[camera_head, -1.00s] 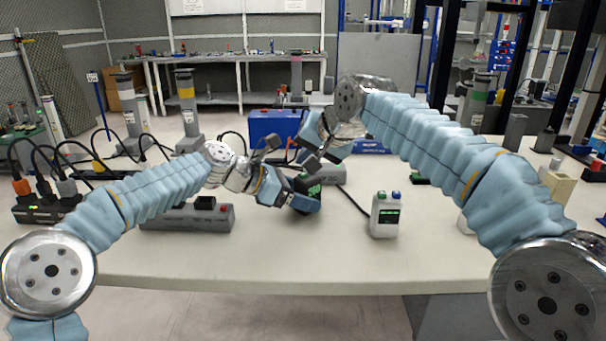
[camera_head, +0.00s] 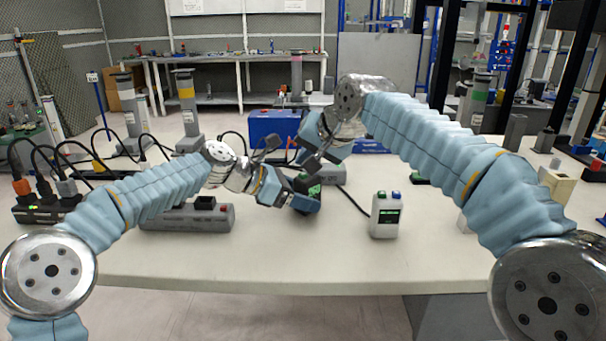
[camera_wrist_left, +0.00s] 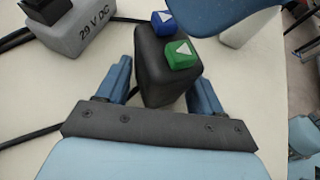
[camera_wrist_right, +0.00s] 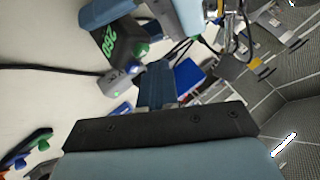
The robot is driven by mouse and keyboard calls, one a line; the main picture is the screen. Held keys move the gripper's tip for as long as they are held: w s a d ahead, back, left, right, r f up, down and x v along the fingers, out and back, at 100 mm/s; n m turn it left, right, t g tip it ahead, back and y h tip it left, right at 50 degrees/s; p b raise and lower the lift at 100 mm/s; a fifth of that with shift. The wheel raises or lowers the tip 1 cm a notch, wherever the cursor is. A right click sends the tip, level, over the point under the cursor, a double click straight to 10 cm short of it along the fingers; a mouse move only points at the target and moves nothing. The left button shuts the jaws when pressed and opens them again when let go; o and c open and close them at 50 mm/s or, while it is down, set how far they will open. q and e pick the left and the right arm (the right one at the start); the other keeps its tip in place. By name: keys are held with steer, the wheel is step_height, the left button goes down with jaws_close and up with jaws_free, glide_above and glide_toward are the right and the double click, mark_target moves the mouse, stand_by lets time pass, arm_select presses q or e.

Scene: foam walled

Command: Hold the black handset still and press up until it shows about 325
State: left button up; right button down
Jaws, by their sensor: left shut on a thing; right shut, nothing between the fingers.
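The black handset (camera_head: 306,190) is held above the table between the fingers of my left gripper (camera_head: 296,196). In the left wrist view the handset (camera_wrist_left: 163,75) stands between the two blue fingers, with a green button (camera_wrist_left: 181,55) and a blue button (camera_wrist_left: 164,20), each with a white arrow. Its green display (camera_wrist_right: 107,42) seems to read about 260 in the right wrist view. My right gripper (camera_head: 314,162) is shut and empty, just above the handset. In the right wrist view its fingers (camera_wrist_right: 157,82) are close to the green button (camera_wrist_right: 141,49); contact cannot be told.
A white handset (camera_head: 385,216) with green and blue buttons stands on the table to the right. A grey box marked 29 V DC (camera_wrist_left: 75,30) lies beside the black handset. A grey power strip (camera_head: 188,217) lies at left, a blue case (camera_head: 273,126) behind. The front table is clear.

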steer(key=shift+f, duration=0.15)
steer(key=shift+f, duration=0.25)
steer(key=shift+f, duration=0.5)
stand_by(1.2)
steer(key=shift+r, duration=0.95)
steer(key=shift+r, duration=2.5)
arm_select(q)
steer(key=o, duration=0.9)
steer(key=shift+c, duration=0.2)
